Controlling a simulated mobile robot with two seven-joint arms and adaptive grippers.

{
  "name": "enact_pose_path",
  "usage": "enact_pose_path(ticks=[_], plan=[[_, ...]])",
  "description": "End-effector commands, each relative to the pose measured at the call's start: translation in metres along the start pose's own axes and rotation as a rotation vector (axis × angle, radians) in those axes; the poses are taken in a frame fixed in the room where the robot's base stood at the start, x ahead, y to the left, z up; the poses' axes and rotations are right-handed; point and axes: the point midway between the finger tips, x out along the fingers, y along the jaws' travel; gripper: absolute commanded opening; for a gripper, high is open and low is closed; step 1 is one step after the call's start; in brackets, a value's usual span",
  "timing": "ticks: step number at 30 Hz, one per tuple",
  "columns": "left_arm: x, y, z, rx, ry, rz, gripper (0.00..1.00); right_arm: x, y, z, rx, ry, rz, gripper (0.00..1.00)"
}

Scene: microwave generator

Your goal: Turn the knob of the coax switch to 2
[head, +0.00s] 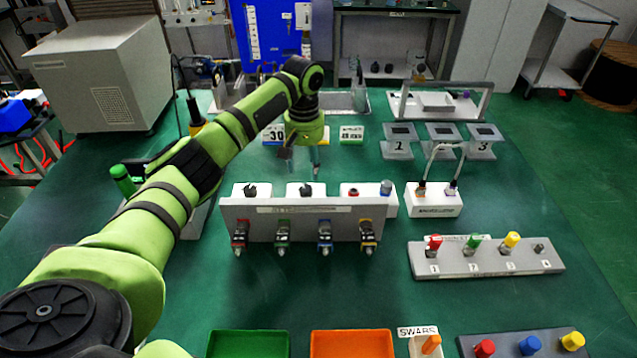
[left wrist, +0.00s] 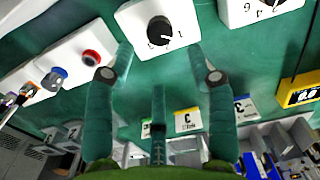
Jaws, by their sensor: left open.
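Two white boxes with black knobs stand behind a grey panel in the head view. The right-hand box's black knob (head: 306,190) also shows in the left wrist view (left wrist: 161,31), with small dark marks around it too blurred to read for sure. The other black knob (head: 251,190) is to its left; its box is cut off at the top of the left wrist view (left wrist: 262,10). I cannot tell from a label which is the coax switch. My left gripper (head: 303,163) is open and empty just behind the right-hand box; its fingers (left wrist: 160,55) point at that knob, apart from it.
A red button (head: 353,191) and a blue knob (head: 386,188) sit right of the knobs. The grey panel (head: 290,222) carries several coloured connectors. A green tray (head: 248,332) and an orange tray (head: 352,333) lie in front. Bare green table lies between.

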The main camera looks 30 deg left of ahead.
Motion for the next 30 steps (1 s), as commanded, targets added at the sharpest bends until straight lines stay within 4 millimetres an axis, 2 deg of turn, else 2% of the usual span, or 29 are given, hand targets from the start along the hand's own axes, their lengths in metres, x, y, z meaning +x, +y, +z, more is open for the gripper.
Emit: enact_pose_path(ticks=[5, 9, 13, 16, 21, 26, 27, 29, 30], plan=[[0.015, -0.001, 0.0, -0.001, -0.002, -0.003, 0.56, -0.004, -0.005, 0.026, -0.001, -0.038, -0.006, 0.51], [0.038, -0.001, 0.001, 0.0, -0.003, -0.002, 0.56, -0.009, -0.007, 0.04, -0.002, -0.062, -0.01, 0.51], [0.056, 0.0, 0.001, 0.001, -0.002, -0.001, 0.56, -0.01, -0.007, 0.036, -0.002, -0.056, -0.009, 0.51], [0.065, 0.0, 0.0, 0.001, -0.001, 0.0, 0.56, -0.01, -0.005, 0.026, -0.003, -0.041, -0.007, 0.51], [0.071, 0.0, 0.0, 0.0, 0.001, 0.0, 0.56, -0.009, -0.004, 0.013, -0.003, -0.017, -0.006, 0.51], [0.071, 0.0, 0.0, 0.0, 0.001, 0.0, 0.56, -0.009, -0.004, 0.013, -0.003, -0.018, -0.006, 0.51], [0.071, 0.0, 0.0, 0.0, 0.001, 0.0, 0.48, -0.009, -0.004, 0.014, -0.003, -0.019, -0.006, 0.51], [0.071, 0.0, 0.0, 0.0, 0.001, 0.0, 0.24, -0.009, -0.004, 0.015, -0.003, -0.021, -0.006, 0.51], [0.071, 0.0, 0.0, 0.0, 0.001, 0.0, 0.08, -0.009, -0.004, 0.016, -0.003, -0.022, -0.006, 0.51]])
